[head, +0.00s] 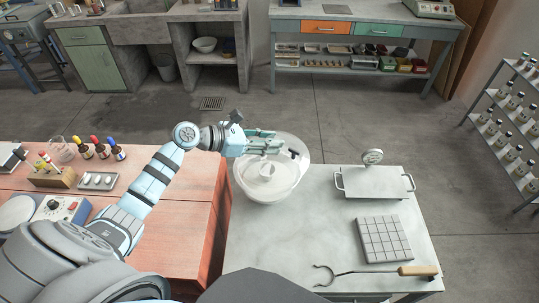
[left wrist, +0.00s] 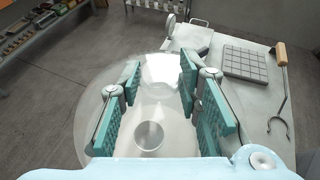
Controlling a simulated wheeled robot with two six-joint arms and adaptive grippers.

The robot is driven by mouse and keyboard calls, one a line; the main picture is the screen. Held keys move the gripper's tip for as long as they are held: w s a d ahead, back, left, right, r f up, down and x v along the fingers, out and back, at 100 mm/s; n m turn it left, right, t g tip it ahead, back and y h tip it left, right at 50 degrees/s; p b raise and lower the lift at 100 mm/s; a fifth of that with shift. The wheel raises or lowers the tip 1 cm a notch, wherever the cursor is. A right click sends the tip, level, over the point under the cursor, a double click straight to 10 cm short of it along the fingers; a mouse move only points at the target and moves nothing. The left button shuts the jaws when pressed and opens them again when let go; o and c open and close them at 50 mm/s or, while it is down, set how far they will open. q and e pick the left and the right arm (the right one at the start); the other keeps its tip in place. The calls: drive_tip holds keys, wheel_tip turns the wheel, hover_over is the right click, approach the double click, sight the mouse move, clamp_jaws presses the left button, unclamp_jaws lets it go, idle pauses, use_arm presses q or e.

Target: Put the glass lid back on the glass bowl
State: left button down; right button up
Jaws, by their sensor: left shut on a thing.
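The glass bowl (head: 262,193) stands on the left side of the pale bench top, with a small whitish cup-like shape (head: 267,172) seen through the glass. My left gripper (head: 291,152) reaches in from the left over the bowl and is shut on the clear glass lid (head: 301,142). The lid shows as a faint disc over the bowl's far right part; whether it touches the rim cannot be told. In the left wrist view the lid (left wrist: 91,112) spreads around the fingers (left wrist: 160,85), and its grip point is hard to make out. My right gripper is not in view.
A metal tray with handles (head: 374,183), a gridded block (head: 384,239) and a wood-handled ring tool (head: 375,272) lie to the right on the bench. A reddish bench (head: 190,215) with bottles (head: 101,147) and a rack adjoins on the left. The bench's front middle is clear.

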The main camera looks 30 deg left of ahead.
use_arm(q)
wheel_tip(320, 180, down, 4)
drive_tip(key=shift+w+d+f+b, duration=0.15)
drive_tip(key=shift+f+b, duration=0.1)
drive_tip(key=shift+b, duration=0.3)
drive_tip(key=shift+f, duration=0.15)
drive_tip(key=shift+f, duration=0.1)
drive_tip(key=shift+f, duration=0.25)
drive_tip(key=c, duration=1.2)
unclamp_jaws()
